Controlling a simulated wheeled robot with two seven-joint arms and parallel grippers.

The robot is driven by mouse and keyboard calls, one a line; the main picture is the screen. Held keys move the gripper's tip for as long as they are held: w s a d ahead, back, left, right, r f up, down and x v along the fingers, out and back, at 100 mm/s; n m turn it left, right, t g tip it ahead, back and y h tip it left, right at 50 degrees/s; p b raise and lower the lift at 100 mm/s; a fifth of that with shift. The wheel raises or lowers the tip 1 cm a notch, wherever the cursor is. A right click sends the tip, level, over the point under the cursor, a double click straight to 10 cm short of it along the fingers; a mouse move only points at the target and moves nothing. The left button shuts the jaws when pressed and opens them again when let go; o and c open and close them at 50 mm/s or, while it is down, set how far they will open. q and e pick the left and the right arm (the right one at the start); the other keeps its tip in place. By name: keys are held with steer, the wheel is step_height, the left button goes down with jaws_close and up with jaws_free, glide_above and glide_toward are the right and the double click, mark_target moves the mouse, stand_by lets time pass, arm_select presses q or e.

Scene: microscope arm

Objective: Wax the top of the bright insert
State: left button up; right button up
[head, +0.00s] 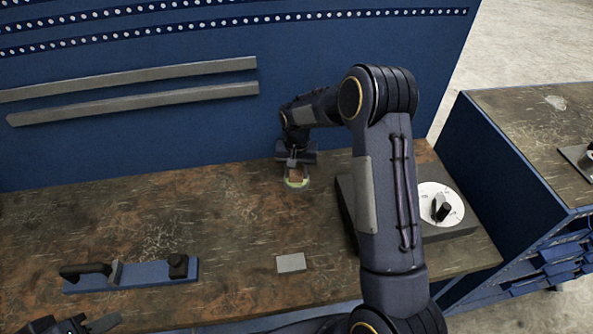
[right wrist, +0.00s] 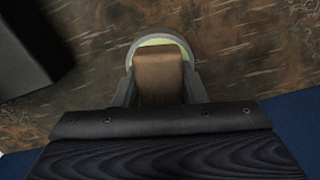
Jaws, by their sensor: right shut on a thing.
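My right gripper (head: 296,178) is at the back of the bench, pointing down, shut on a brown block (right wrist: 158,78). The block's lower end is at or just over a round, grey-rimmed dish with pale green inside (right wrist: 163,42); I cannot tell whether they touch. The dish also shows under the gripper in the head view (head: 297,184). Part of my left gripper (head: 88,325) shows at the lower left edge; its jaws are not clear. I cannot say for sure which thing is the bright insert.
A blue bar (head: 140,277) with a black handle and knob lies at the left front. A small light grey plate (head: 291,262) lies near the front edge. My right arm hides part of the dark block (head: 345,198). The middle of the bench is clear.

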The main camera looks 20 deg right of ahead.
stand_by(0.5)
steer(key=shift+r+p, duration=2.05)
steer(key=shift+r, duration=1.45)
steer(key=shift+f, duration=0.1)
